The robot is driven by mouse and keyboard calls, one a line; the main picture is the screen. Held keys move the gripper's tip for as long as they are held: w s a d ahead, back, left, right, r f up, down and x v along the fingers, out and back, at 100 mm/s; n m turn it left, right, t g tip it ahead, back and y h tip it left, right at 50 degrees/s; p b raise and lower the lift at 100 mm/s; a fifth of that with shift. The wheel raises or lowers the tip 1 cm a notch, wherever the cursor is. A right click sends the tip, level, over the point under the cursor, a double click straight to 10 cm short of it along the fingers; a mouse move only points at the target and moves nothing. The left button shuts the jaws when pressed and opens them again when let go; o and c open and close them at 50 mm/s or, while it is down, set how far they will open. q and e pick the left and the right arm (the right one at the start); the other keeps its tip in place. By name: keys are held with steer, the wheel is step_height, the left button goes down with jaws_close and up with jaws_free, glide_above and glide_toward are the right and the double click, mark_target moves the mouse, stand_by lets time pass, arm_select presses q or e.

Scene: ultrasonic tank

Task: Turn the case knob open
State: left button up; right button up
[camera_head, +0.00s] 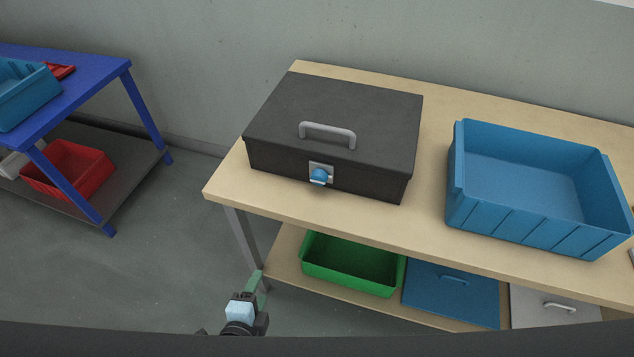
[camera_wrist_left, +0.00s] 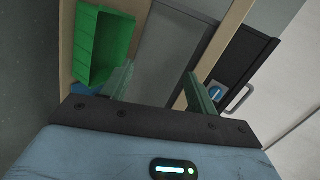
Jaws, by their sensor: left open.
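The black case (camera_head: 340,105) sits closed on the wooden table, with a grey handle (camera_head: 328,131) on its lid. A blue knob (camera_head: 320,175) on a light plate is at the middle of its front face. My left gripper (camera_head: 250,292) is low in front of the table, below and left of the knob, and apart from it. In the left wrist view my left gripper (camera_wrist_left: 160,88) is open with nothing between its fingers. There the case (camera_wrist_left: 243,65) and knob (camera_wrist_left: 215,91) appear beyond the right finger. My right gripper is not in view.
A blue bin (camera_head: 535,190) stands on the table (camera_head: 432,160) right of the case. A green bin (camera_head: 350,265) and a blue lidded box (camera_head: 452,290) are on the lower shelf. A blue table (camera_head: 85,90) with bins stands at left. Floor between the tables is clear.

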arm_select(q)
steer(key=w+d+r+m+t+h, duration=0.1)
steer(key=w+d+r+m+t, duration=0.1)
steer(key=w+d+r+m, duration=0.5)
steer(key=m+t+h+b, duration=0.1)
steer(key=m+t+h, duration=0.15)
steer(key=m, duration=1.15)
glide_toward(317, 182)
steer(key=w, duration=0.2)
steer(key=shift+d+b+x, duration=0.15)
steer(key=shift+b+x, duration=0.1)
steer(key=shift+x, duration=1.65)
steer(key=shift+d+b+x, duration=0.2)
steer(key=shift+x, duration=1.65)
steer(key=shift+f, duration=0.1)
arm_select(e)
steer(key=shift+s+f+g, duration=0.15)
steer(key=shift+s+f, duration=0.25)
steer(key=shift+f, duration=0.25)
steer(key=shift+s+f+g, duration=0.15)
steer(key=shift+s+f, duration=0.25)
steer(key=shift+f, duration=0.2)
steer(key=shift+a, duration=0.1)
arm_select(q)
steer(key=c, duration=0.8)
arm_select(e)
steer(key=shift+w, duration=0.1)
